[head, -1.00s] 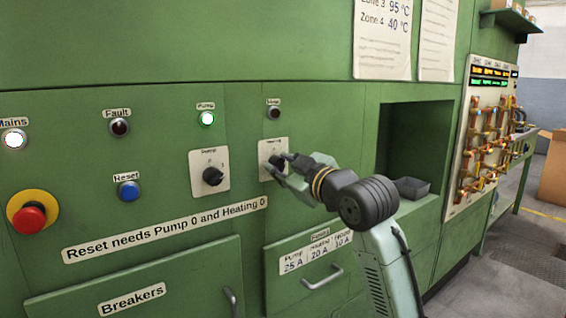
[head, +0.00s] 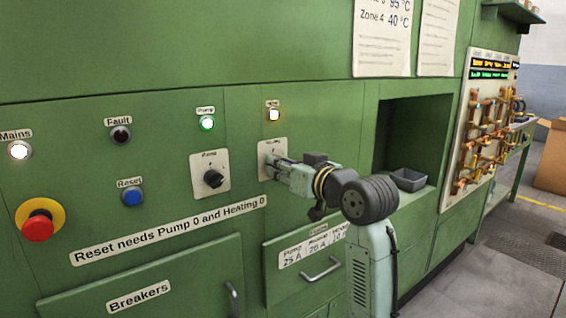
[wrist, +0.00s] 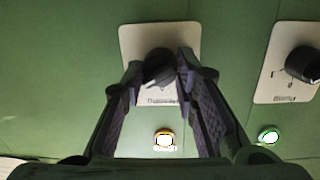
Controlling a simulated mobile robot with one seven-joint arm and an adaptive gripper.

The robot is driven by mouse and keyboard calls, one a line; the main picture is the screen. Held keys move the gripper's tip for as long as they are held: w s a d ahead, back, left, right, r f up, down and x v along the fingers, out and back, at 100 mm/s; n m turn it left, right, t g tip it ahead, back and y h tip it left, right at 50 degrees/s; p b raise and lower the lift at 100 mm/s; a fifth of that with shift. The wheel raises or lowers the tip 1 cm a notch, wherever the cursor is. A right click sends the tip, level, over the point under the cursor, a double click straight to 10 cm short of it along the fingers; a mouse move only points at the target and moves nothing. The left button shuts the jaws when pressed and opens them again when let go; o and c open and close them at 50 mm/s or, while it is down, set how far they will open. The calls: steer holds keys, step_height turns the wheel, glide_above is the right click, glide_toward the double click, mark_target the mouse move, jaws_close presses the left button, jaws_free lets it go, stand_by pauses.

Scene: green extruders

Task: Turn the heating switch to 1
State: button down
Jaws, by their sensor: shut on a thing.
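The heating switch is a black knob (wrist: 157,72) on a cream plate (head: 266,150) on the green panel. My gripper (head: 275,168) hides the knob in the head view. In the wrist view my gripper (wrist: 163,80) has its two fingers on either side of the knob, shut on it. The heating lamp (head: 273,114) above the plate is lit pale yellow, and it also shows lit in the wrist view (wrist: 164,139). The marks around the knob are too covered to read.
The pump switch (head: 213,178) is close by on the left, with the pump lamp (head: 207,123) lit green. The mains lamp (head: 19,150) is lit white; the fault lamp (head: 121,134) is dark.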

stand_by(0.5)
steer(key=c, duration=1.3)
jaws_free()
steer(key=shift+s, duration=0.1)
steer(key=v, duration=1.2)
